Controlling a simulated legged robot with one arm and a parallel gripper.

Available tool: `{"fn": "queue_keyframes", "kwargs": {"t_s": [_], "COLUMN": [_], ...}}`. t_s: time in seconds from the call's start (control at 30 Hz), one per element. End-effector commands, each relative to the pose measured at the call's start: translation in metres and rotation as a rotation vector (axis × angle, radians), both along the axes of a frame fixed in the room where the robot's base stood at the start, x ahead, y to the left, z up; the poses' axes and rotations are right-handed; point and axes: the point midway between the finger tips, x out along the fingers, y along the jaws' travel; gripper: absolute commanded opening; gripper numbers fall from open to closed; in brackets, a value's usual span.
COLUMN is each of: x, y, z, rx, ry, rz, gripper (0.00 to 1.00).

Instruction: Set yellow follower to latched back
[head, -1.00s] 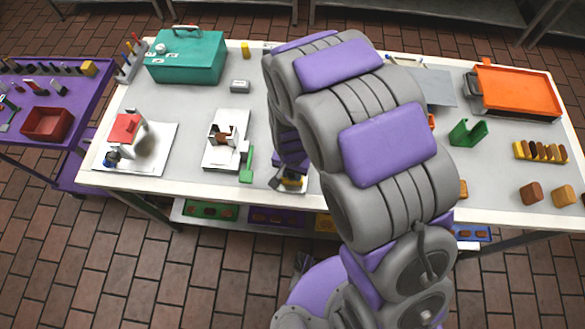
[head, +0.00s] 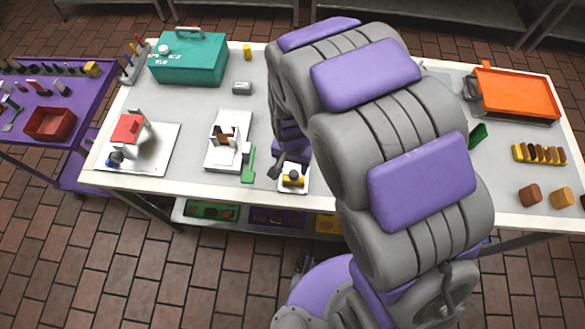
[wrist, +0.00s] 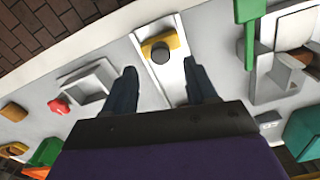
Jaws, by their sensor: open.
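The yellow follower (head: 293,180) is a small yellow block with a dark round knob, on a white base plate (head: 299,189) at the table's front edge. In the wrist view the yellow follower (wrist: 178,42) sits in a white channel, ahead of my fingertips and roughly between their lines. My gripper (wrist: 161,78) is open, its two dark fingers apart with nothing between them. In the head view, one dark fingertip shows just left of and behind the follower; my arm hides the rest. I cannot tell how high the fingers are above the plate.
A green paddle (head: 249,165) and a white fixture (head: 228,140) stand close left of the follower. A teal box (head: 190,58) is at the back left. An orange tray (head: 515,92) is at the back right. A grey open frame (wrist: 88,82) is left of my fingers in the wrist view.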

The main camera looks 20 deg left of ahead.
Motion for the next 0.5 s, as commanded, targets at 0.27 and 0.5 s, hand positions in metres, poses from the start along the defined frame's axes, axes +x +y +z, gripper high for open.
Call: {"fn": "queue_keyframes", "kwargs": {"t_s": [0.27,0.5], "x": [0.001,0.002], "y": [0.001,0.003], "z": [0.063,0.098], "rx": [0.003,0.002], "ry": [-0.001,-0.002], "rz": [-0.002,-0.001], "gripper": [0.57,0.57]}}
